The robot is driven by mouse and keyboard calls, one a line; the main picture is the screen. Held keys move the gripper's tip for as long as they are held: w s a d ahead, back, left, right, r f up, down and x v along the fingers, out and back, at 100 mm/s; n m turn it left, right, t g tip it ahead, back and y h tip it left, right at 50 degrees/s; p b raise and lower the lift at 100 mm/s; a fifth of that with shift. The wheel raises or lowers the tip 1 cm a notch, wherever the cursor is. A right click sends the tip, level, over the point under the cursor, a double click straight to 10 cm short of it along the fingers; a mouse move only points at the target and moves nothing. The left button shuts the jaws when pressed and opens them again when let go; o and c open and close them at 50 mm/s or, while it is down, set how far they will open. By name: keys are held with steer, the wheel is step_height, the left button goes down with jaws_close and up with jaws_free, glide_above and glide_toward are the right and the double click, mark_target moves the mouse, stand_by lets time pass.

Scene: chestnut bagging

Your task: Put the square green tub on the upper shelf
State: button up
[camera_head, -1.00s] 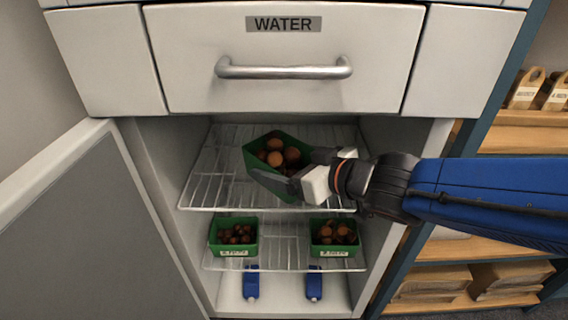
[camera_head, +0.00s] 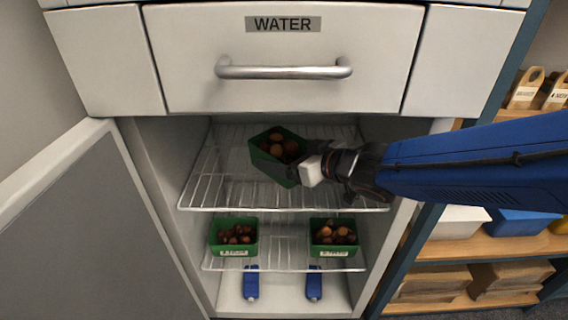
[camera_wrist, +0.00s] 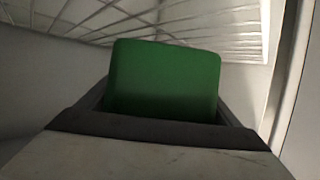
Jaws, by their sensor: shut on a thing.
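The square green tub (camera_head: 262,163) holds several brown chestnuts and sits tilted at the upper wire shelf (camera_head: 215,170) inside the open cabinet. My gripper (camera_head: 290,172) reaches in from the right and is shut on the tub's near right side. The tub's green wall fills the middle of the wrist view (camera_wrist: 163,80), between the dark fingers. I cannot tell whether the tub touches the shelf wires; its underside is hidden.
Two more green tubs of chestnuts, left (camera_head: 233,237) and right (camera_head: 334,237), stand on the lower wire shelf. Two blue objects (camera_head: 252,284) lie on the cabinet floor. The open door (camera_head: 60,220) is at left; the upper shelf's left part is clear.

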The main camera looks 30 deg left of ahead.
step_height(320, 180, down, 2)
steer(key=shift+f, duration=0.25)
steer(key=shift+w+a+f, duration=0.1)
steer(key=shift+w+f, duration=0.1)
steer(key=shift+f, duration=0.15)
steer(key=shift+f, duration=0.1)
steer(key=o, duration=1.4)
steer(key=shift+o, duration=0.2)
steer(key=shift+s+d+r, duration=0.15)
steer(key=shift+d+r, duration=0.1)
steer(key=shift+d, duration=0.15)
steer(key=v, duration=1.1)
steer(key=shift+d, duration=0.1)
